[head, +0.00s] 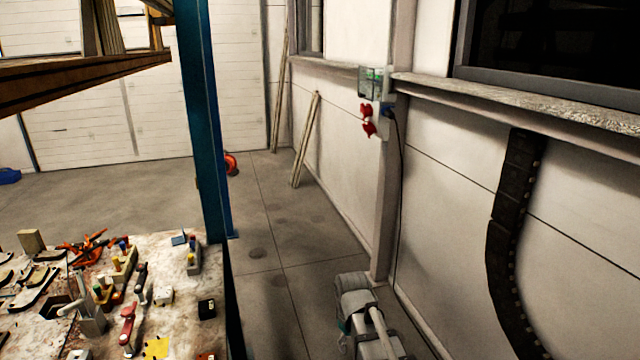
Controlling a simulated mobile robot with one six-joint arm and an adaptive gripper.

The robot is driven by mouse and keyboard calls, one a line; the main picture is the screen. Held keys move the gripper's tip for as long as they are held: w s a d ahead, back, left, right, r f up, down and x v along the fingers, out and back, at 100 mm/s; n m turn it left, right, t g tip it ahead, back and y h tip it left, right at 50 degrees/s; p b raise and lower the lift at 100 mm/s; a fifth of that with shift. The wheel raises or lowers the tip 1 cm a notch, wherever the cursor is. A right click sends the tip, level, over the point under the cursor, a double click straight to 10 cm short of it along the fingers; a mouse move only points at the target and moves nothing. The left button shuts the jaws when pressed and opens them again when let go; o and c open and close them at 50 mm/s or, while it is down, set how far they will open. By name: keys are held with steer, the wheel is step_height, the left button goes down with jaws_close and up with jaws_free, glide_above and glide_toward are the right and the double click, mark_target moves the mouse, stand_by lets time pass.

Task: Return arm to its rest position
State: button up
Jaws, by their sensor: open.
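A grey and white jointed piece (368,318), which looks like part of my arm, rises from the bottom edge, right of the middle. It has a rounded top and a pale tube-like section. It stands over the floor, between the workbench and the right wall, clear of the bench. Its lower part is cut off by the frame. I cannot make out my gripper or its fingers in the head view.
A cluttered workbench (215,268) with several tools fills the lower left, beside a blue post (203,130). The concrete floor (290,240) is open between bench and wall. A black cable chain (505,240) hangs on the right wall. Planks (306,140) lean farther back.

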steer(key=s+d+f+m+b, duration=0.1)
steer(key=s+d+m, duration=0.5)
steer(key=d, duration=0.3)
steer(key=shift+s+f+m, duration=0.35)
steer(key=shift+m, duration=0.05)
